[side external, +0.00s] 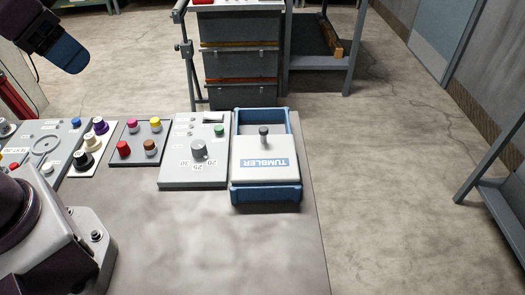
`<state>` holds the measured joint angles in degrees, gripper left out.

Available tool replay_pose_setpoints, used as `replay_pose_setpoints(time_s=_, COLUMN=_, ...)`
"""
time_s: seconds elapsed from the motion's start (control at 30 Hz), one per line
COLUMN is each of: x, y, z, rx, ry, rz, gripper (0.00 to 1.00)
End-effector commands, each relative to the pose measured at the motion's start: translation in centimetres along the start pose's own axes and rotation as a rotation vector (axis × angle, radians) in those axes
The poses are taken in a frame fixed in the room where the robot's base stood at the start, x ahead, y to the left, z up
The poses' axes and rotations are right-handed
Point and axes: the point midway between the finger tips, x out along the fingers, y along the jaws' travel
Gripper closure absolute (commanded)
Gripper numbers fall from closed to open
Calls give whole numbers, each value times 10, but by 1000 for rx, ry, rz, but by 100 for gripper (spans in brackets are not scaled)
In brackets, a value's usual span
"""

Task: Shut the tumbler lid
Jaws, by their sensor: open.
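The tumbler is a blue open-topped box (265,194) at the right end of the row on the bench. Its pale grey lid (249,150), marked TUMBLER, lies flat across the nearer part. A dark upright knob (263,131) stands near the lid's far edge. The far part of the box, inside its blue rim (262,110), is uncovered. My gripper (68,56), dark with a blue end, hangs at the upper left. It is high and well apart from the tumbler, and touches nothing. Its separate fingers cannot be made out from this side.
A grey dial panel (206,177) stands close against the tumbler's left side. Further left are a panel of coloured knobs (140,156) and other control boxes. The bench front (230,240) is bare. A drawer cabinet (240,75) stands behind the bench; open floor lies to the right.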

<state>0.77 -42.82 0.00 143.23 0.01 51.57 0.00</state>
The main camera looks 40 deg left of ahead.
Motion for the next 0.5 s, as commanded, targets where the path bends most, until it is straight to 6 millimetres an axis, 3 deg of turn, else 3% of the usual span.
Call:
replay_pose_setpoints(time_s=0.03, x=5, y=6, z=1, rx=25, ry=-25, rz=14, gripper=52)
replay_pose_setpoints(time_s=0.23, x=50, y=36, z=8, rx=135, ry=-224, rz=96, gripper=98)
replay_pose_setpoints(time_s=0.5, x=144, y=88, z=6, rx=394, ry=-282, rz=163, gripper=100)
